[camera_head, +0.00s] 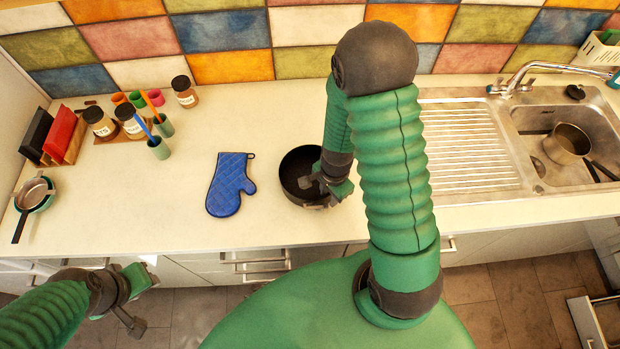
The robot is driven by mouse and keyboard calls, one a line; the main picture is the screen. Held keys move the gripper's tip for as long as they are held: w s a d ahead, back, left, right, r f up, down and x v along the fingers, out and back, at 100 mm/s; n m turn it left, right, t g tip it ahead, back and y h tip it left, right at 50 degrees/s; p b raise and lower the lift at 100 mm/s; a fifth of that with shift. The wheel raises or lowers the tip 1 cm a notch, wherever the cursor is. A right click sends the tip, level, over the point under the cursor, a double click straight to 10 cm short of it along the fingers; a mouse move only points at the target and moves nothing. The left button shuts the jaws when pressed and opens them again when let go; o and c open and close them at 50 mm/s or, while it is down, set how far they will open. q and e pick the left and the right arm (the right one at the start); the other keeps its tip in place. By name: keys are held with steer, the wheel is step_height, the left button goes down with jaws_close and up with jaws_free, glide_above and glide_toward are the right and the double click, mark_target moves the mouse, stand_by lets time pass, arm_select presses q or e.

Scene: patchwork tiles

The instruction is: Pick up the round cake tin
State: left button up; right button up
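The round cake tin (291,169) is a dark, round, open tin standing on the white counter, right of the blue oven mitt. My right gripper (322,187) is at the tin's right, near side. One finger reaches over the rim into the tin, and the rest of the gripper covers part of the rim. I cannot tell whether the fingers are closed on the rim. My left gripper (143,299) is open and empty, low at the left in front of the cabinets, well away from the tin.
A blue oven mitt (229,184) lies left of the tin. Jars (101,122) and cups stand at the back left, with a small pan (34,192) at the far left. A sink (560,120) holding a pot (566,143) is at the right. The counter behind the mitt is clear.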

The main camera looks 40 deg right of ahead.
steer(key=shift+w+d+f, duration=0.1)
steer(key=shift+w+d, duration=0.05)
steer(key=shift+w, duration=0.1)
steer(key=c, duration=0.5)
steer(key=shift+s+d, duration=0.1)
steer(key=shift+d, duration=0.2)
jaws_close()
steer(key=shift+a, duration=0.2)
